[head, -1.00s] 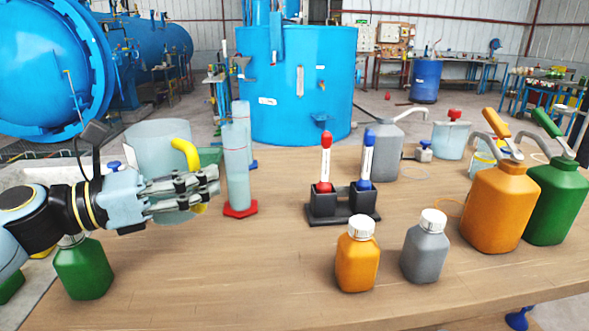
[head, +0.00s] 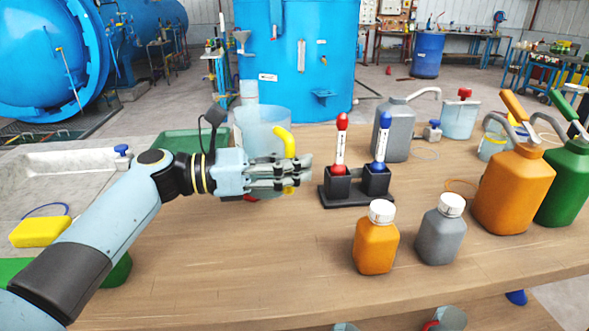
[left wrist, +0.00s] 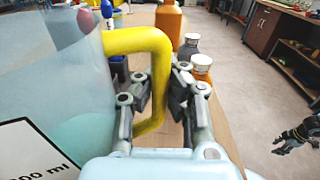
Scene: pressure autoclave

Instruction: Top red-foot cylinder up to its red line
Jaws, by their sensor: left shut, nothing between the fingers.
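My left gripper (head: 300,178) is shut, at the yellow handle (head: 287,140) of a translucent jug (head: 258,128). In the left wrist view the handle (left wrist: 158,85) runs down among the fingers (left wrist: 165,100); firm contact cannot be told. The jug's wall, with a white label ending in "00 ml" (left wrist: 35,150), fills that view's left side. Pale green liquid shows inside. My right gripper (left wrist: 298,138) seems to show at the left wrist view's right edge, too small to judge.
A black rack (head: 357,198) with a red-capped and a blue-capped dropper stands right of my gripper. Orange (head: 376,240) and grey (head: 440,232) bottles stand in front. Large orange (head: 512,190) and green (head: 570,185) pump jugs stand at right. The front-middle table is bare.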

